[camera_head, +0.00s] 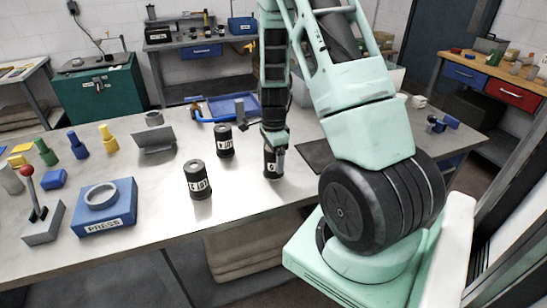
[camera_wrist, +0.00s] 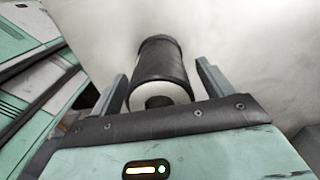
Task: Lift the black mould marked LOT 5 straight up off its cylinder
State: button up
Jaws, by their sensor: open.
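My gripper (camera_head: 274,140) points down over a black mould (camera_head: 273,164) near the front of the workbench. In the wrist view this black mould (camera_wrist: 162,62) stands between the two open fingers, with a pale end and dark centre facing the camera. Gaps show on both sides, so the fingers look apart from it. Its white label is partly visible, but I cannot read the lot number surely. Two similar black moulds, one nearer the front (camera_head: 198,182) and one further back (camera_head: 224,142), stand upright to the left with white labels too small to read surely.
A blue block marked PRESS (camera_head: 106,210) with a grey ring and a red-knobbed lever (camera_head: 41,215) stand at the left of the bench (camera_head: 160,215). A grey angled stand (camera_head: 154,142) and a blue tray (camera_head: 232,106) lie further back. A dark mat (camera_head: 316,156) lies right of the gripper.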

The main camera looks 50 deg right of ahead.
jog(key=shift+f, duration=0.9)
jog(key=c, duration=1.1)
jog(key=shift+r, duration=0.1)
notch_tip(320, 180, up, 10)
jog(key=shift+f+b, duration=0.2)
jog(key=shift+b, duration=0.45)
jog(key=shift+r, duration=0.15)
